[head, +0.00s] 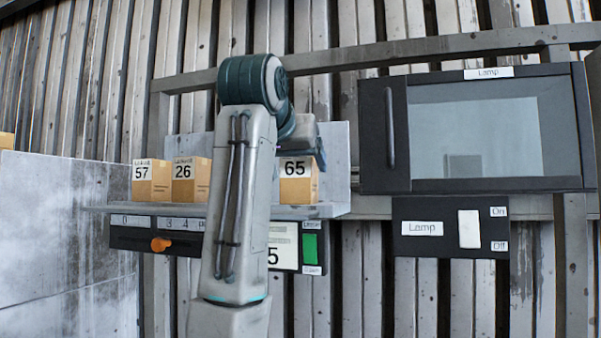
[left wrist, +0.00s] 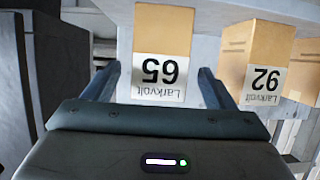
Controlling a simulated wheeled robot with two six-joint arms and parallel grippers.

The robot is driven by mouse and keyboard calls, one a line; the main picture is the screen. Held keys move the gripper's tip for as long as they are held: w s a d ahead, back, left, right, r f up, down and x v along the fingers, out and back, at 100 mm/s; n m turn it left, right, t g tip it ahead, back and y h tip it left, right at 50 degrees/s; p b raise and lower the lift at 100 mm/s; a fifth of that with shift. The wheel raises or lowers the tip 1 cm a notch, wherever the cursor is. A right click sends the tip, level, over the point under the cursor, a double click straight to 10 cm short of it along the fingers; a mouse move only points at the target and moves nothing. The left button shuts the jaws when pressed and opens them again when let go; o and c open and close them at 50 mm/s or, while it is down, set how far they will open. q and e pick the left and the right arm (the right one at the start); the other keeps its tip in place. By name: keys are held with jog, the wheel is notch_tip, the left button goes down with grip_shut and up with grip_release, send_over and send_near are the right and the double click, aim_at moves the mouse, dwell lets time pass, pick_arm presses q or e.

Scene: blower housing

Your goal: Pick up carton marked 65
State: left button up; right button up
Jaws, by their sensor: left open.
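The carton marked 65 (head: 299,189) is a small tan box with a white label, upright at the right end of a grey shelf (head: 325,211). In the left wrist view, which is upside down, the carton (left wrist: 163,45) stands between the spread fingers. My left gripper (left wrist: 158,80) is open. Its fingers appear on both sides of the carton's label, with gaps showing, so nothing is gripped. In the head view my left arm hides part of the shelf, and the fingertips are hard to make out beside the carton. My right gripper is not in view.
Cartons marked 57 (head: 151,182) and 26 (head: 190,182) stand left on the shelf; 26 is the neighbour (left wrist: 268,55) in the wrist view. A dark windowed cabinet (head: 385,150) and lamp switch panel (head: 450,227) are at right. A panel with an orange knob (head: 161,244) hangs below.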

aim_at(300, 172)
pick_arm(q)
jog(key=p+x, duration=0.3)
jog(key=shift+w+d+r, duration=0.1)
jog(key=shift+w, duration=0.1)
jog(key=shift+x, duration=0.75)
jog(key=shift+s, duration=0.25)
jog(key=c, duration=0.7)
jog(key=shift+w, duration=0.1)
jog(key=c, duration=0.5)
